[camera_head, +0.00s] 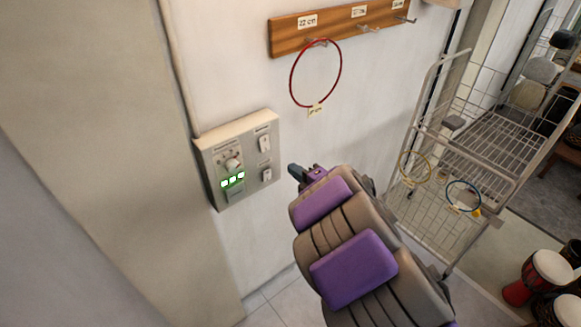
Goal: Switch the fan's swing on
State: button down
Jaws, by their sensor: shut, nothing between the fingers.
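A beige wall control box (239,159) is fixed on the white wall left of centre. It has a round knob (232,164) with small marks around it and several lit green-white indicators (233,180) below. On its right side are an upper switch (264,144) and a lower switch (267,174). The labels are too small to read, so I cannot tell which switch is for swing. My gripper (293,170) is shut and empty, just right of the lower switch and apart from the box in the picture. The fan itself is not in view.
A wooden peg rack (290,36) holds a red hoop (292,88) above and right of the box. A wire cart (440,215) with smaller hoops stands to the right. Drums (549,268) stand at the lower right. A wall pillar (110,130) is at left.

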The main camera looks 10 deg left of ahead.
aim_at(266, 150)
jog(key=b+x, duration=0.1)
jog(key=x, duration=1.1)
jog(key=shift+w+a, duration=0.1)
jog(key=shift+w+a+f+b, duration=0.1)
jog(key=shift+f+b, duration=0.05)
jog(key=shift+b, duration=0.6)
